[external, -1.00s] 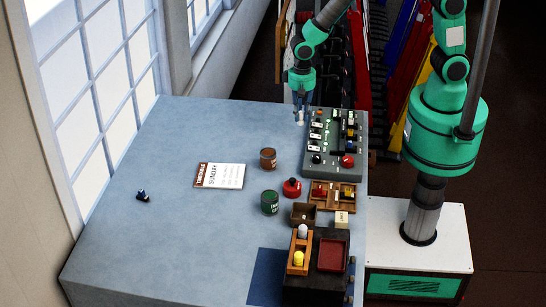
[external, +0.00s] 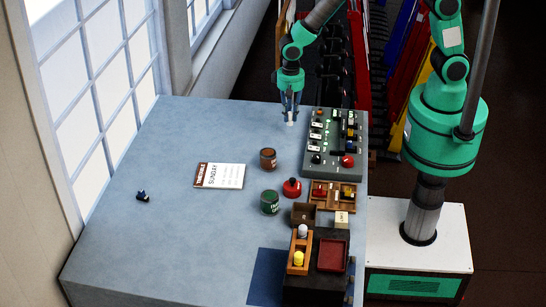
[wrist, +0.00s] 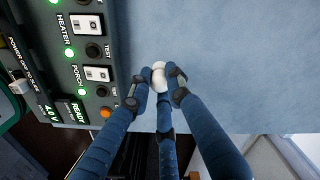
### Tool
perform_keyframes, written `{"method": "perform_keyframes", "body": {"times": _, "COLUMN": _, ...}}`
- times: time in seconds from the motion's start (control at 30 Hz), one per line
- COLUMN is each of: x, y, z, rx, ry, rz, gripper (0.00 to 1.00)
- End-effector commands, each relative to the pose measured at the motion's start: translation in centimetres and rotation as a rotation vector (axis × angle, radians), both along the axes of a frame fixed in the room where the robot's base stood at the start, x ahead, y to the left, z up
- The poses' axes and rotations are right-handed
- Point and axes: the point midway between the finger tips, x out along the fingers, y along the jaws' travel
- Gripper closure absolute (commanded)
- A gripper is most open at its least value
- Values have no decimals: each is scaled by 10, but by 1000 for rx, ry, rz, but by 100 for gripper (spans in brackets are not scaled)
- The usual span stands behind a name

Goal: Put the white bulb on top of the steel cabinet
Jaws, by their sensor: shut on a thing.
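My gripper (external: 290,113) is above the far end of the blue-grey table, just left of the grey switch panel. Its fingers are shut on a small white bulb (wrist: 158,74), which shows between the fingertips in the wrist view and as a pale spot below them in the external view (external: 290,123). The fingers partly hide it. A dark box-like cabinet (external: 318,289) stands at the near right of the table, with a wooden rack and a red tray on top. I cannot tell for certain that it is the steel cabinet.
The switch panel (external: 334,167) is close to the gripper's right. The rack (external: 291,269) holds a yellow bulb (external: 298,258) and a pale one (external: 303,231). Brown (external: 268,158) and green (external: 270,202) cans and a red button (external: 292,188) stand mid-table. The left table is mostly clear.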

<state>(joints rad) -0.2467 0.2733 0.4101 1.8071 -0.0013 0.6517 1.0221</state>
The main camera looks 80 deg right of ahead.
Motion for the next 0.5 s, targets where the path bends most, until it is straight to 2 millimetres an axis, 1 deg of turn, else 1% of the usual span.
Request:
{"method": "perform_keyframes", "body": {"times": 0.03, "x": 8, "y": 2, "z": -2, "rx": -1, "ry": 1, "rz": 0, "gripper": 100}}
{"method": "perform_keyframes", "body": {"times": 0.5, "x": 78, "y": 19, "z": -8, "rx": 0, "ry": 0, "rz": 0, "gripper": 100}}
